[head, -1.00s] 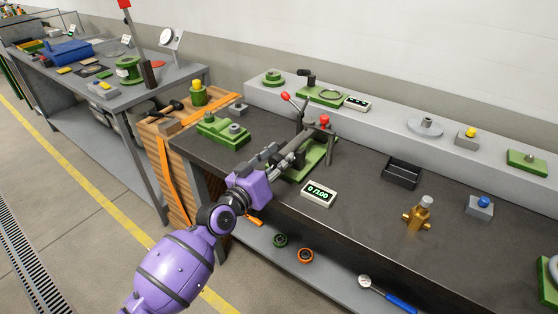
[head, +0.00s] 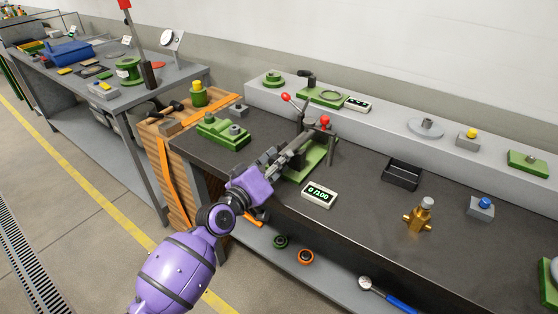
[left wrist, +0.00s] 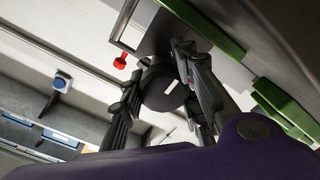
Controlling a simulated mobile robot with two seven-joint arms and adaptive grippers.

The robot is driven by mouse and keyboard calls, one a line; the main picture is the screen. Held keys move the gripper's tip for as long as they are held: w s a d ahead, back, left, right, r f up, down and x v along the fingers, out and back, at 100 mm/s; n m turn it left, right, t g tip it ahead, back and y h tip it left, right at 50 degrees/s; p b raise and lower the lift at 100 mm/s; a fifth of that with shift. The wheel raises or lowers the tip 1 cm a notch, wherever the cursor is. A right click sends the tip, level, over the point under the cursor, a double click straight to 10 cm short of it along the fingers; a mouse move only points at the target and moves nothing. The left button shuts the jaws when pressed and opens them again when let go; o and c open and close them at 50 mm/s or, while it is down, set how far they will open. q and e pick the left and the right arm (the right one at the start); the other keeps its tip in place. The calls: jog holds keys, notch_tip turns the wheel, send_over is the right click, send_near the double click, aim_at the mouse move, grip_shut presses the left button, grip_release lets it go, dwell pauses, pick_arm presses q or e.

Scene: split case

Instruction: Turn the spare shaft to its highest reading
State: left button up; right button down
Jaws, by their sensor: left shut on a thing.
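My left gripper (head: 284,156) reaches in from the left to a fixture with a green base (head: 318,160) and grey posts on the bench. In the left wrist view the fingers (left wrist: 160,88) are shut around a dark round shaft end (left wrist: 164,92) with a short white mark on its face. A small display (head: 319,194) in front of the fixture reads 0 /100. My right gripper is not in view.
A red-knobbed lever (head: 286,97) and a red knob (head: 325,120) stand up at the fixture. A green block fixture (head: 222,131) is left of it. A black tray (head: 402,174), a brass valve (head: 419,215) and a blue-button box (head: 481,207) are to the right.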

pick_arm(q)
jog(key=shift+s+d+r, duration=0.15)
jog(key=shift+d, duration=0.15)
jog(key=o, duration=1.1)
jog(key=shift+c, duration=0.2)
jog(key=shift+a, duration=0.1)
jog(key=shift+a, duration=0.1)
jog(key=shift+s+a, duration=0.2)
jog(key=shift+s, duration=0.1)
jog(key=v, duration=1.1)
